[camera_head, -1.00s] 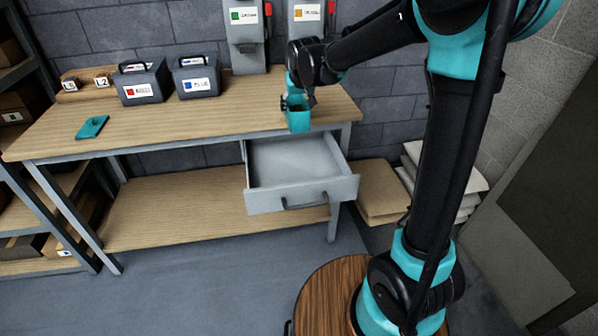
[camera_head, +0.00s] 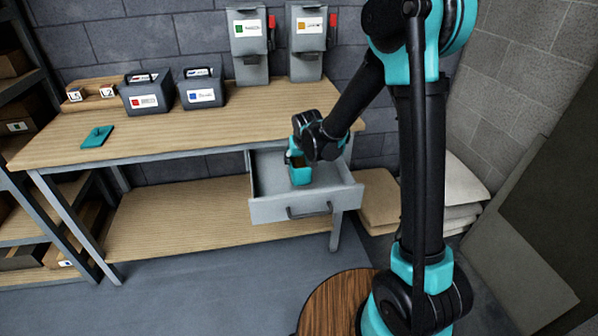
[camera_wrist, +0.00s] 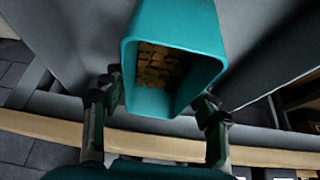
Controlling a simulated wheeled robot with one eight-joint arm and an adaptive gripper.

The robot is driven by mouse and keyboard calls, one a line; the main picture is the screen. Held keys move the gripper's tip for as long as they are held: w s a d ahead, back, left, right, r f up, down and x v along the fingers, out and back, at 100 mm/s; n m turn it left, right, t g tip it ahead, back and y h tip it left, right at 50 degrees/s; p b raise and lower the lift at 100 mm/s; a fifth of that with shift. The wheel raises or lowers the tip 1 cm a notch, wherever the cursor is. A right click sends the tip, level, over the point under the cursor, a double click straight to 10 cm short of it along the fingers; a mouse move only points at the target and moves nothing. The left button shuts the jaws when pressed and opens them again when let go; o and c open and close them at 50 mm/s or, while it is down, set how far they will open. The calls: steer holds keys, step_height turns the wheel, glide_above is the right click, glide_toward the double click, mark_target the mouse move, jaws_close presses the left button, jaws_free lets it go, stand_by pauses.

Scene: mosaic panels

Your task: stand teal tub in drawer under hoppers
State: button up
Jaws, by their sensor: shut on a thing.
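The teal tub (camera_head: 302,177) is upright inside the opening of the pulled-out grey drawer (camera_head: 325,205). In the wrist view the tub (camera_wrist: 175,30) is open-topped and holds brown chunks. My gripper (camera_head: 296,159) is shut on the tub, with a finger at either side of it in the wrist view (camera_wrist: 159,95). Grey drawer surfaces surround the tub there. I cannot tell whether its base touches the drawer floor.
The wooden bench (camera_head: 215,125) carries two dark boxes with handles (camera_head: 147,92) (camera_head: 201,88), a flat teal piece (camera_head: 97,136) and a small wooden rack (camera_head: 91,103). Sacks (camera_head: 448,190) lie right of the bench. The drawer has free room left of the tub.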

steer(key=shift+f, duration=2.5)
steer(key=o, duration=1.7)
steer(key=shift+f, duration=0.1)
steer(key=shift+o, duration=0.2)
steer(key=v, duration=1.2)
steer(key=s+d+f+m, duration=0.1)
steer(key=s+d+f, duration=0.1)
steer(key=s+d, duration=0.9)
steer(key=s+d+f+m+g+h, duration=0.1)
steer(key=s+d+f+m, duration=0.1)
steer(key=s+d, duration=0.8)
steer(key=d, duration=0.3)
steer(key=shift+s+d+g+h, duration=0.2)
steer(key=shift+s+g+h, duration=0.1)
steer(key=shift+s, duration=0.1)
